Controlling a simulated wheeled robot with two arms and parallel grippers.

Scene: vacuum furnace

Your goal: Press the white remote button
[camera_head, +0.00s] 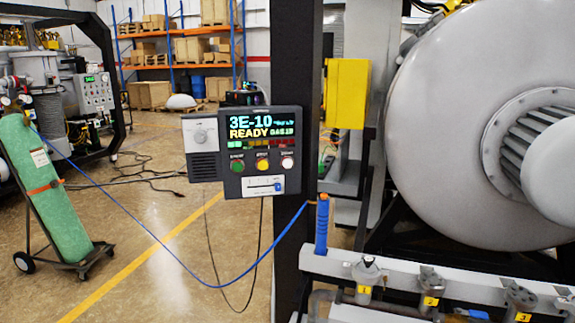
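The white button (288,163) is the rightmost of three round buttons on a dark control panel (232,187) in the head view. A green button (237,166) and a yellow button (262,165) sit to its left. Nothing covers the white button. Neither of my grippers shows in this view.
The panel is beside a dark upright post (297,60). A large grey furnace vessel (440,130) fills the right. A green cylinder (45,185) leans on a cart at left. Open floor lies between.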

